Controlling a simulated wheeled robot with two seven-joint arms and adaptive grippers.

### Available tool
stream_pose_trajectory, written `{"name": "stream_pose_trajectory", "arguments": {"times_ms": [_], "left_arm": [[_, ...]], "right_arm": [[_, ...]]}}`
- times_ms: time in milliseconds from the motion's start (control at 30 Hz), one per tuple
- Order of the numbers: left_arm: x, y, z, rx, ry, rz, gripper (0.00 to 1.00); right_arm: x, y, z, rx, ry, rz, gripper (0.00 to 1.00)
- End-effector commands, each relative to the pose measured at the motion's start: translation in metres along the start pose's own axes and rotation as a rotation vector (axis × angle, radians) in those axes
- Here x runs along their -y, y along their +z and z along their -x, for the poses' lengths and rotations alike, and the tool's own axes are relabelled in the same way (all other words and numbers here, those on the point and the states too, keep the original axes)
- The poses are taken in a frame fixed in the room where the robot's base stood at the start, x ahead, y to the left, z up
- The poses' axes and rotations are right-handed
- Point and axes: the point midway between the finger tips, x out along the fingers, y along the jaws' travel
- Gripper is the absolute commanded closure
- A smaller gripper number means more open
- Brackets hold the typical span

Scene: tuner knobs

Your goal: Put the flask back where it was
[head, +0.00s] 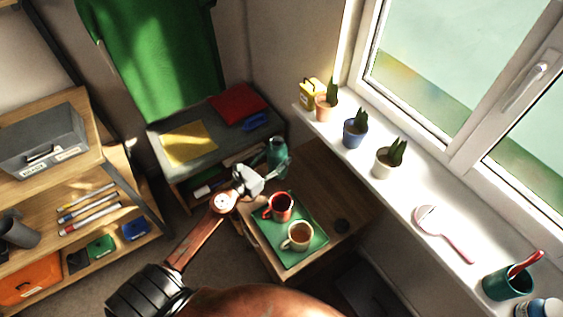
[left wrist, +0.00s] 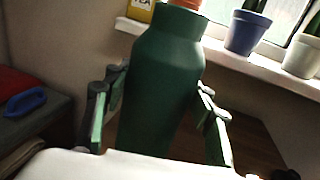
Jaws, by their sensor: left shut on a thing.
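The flask (head: 277,154) is dark green and upright, at the far left part of the small wooden table (head: 318,185). My left gripper (head: 272,172) is shut on it. In the left wrist view the flask (left wrist: 165,85) fills the space between the two fingers, one on each side. Its base is hidden behind my gripper, so I cannot tell whether it touches the table. A dark round spot (head: 342,226) lies on the table's right side. My right gripper is not in view.
A green tray (head: 292,256) with a red mug (head: 279,206) and a cream mug (head: 298,236) is just in front of the gripper. The windowsill (head: 411,184) with several pots runs along the right. A grey-topped cabinet (head: 222,138) stands at the back left.

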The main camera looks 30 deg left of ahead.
Motion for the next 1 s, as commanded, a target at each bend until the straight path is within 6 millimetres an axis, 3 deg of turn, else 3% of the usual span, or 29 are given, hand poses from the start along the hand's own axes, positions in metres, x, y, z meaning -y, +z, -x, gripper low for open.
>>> {"name": "stream_pose_trajectory", "arguments": {"times_ms": [167,333,567,1000], "left_arm": [[-0.002,-0.007,-0.008,0.004,0.0,0.001,0.94],[-0.005,-0.034,-0.014,0.0,0.001,0.005,0.94],[-0.005,-0.043,-0.014,0.003,0.0,0.0,0.94],[-0.004,-0.044,-0.013,0.004,-0.001,0.0,0.94]], "right_arm": [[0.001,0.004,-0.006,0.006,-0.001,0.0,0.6],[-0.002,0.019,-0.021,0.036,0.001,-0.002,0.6],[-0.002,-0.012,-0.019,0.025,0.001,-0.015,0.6],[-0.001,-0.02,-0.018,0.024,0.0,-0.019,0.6]]}}
